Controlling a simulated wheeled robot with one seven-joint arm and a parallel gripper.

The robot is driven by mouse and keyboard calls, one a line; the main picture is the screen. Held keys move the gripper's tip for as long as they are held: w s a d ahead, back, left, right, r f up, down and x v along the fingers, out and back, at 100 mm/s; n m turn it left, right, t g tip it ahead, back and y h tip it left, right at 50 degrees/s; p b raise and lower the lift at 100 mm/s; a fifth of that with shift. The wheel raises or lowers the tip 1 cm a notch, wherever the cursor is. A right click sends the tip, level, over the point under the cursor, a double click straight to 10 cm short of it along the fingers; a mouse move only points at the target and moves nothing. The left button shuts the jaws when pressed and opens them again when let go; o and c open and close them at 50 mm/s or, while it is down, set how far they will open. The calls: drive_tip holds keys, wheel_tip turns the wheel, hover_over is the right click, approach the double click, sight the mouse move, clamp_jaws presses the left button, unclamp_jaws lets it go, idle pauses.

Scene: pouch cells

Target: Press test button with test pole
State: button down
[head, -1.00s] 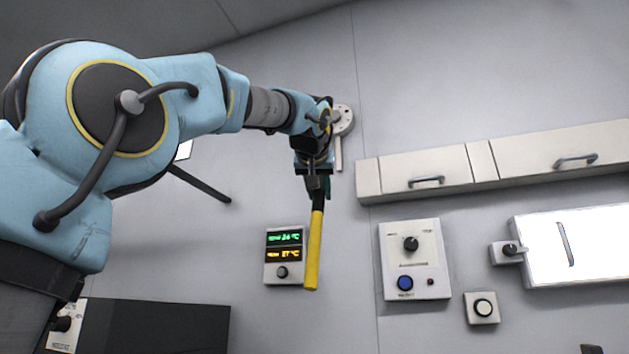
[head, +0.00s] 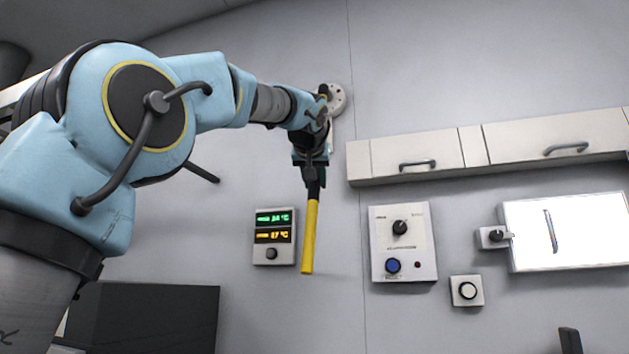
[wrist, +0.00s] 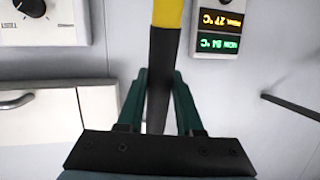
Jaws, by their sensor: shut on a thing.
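The test pole (head: 310,236) is a yellow rod with a black upper part. My gripper (head: 315,183) is shut on the black part, and the yellow end hangs down in front of the wall. In the wrist view the green fingers (wrist: 160,85) stand on both sides of the black part. A white wall panel (head: 418,235) to the right of the pole carries a black knob (head: 400,227), a blue button (head: 393,265) and a small red light. A separate small box with a round white button (head: 467,291) sits lower right. Its labels are unreadable; I cannot tell which is the test button.
A temperature display (head: 273,236) is on the wall just left of the pole. White cabinets (head: 360,160) with handles run above the panel. A lit white board (head: 590,230) with a small knob box is at right. A dark box (head: 155,320) stands lower left.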

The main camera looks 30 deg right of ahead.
drive_tip(key=shift+w+d+p, duration=0.3)
drive_tip(key=shift+w+d, duration=0.15)
drive_tip(key=shift+w, duration=0.05)
idle(1.1)
idle(0.3)
drive_tip(key=shift+s+a+b, duration=0.7)
drive_tip(key=shift+s, duration=0.1)
drive_tip(key=s+a+b, duration=0.4)
drive_tip(key=s+a, duration=0.2)
drive_tip(key=s, duration=0.1)
drive_tip(key=shift+a, duration=0.35)
drive_tip(key=shift+s, duration=0.1)
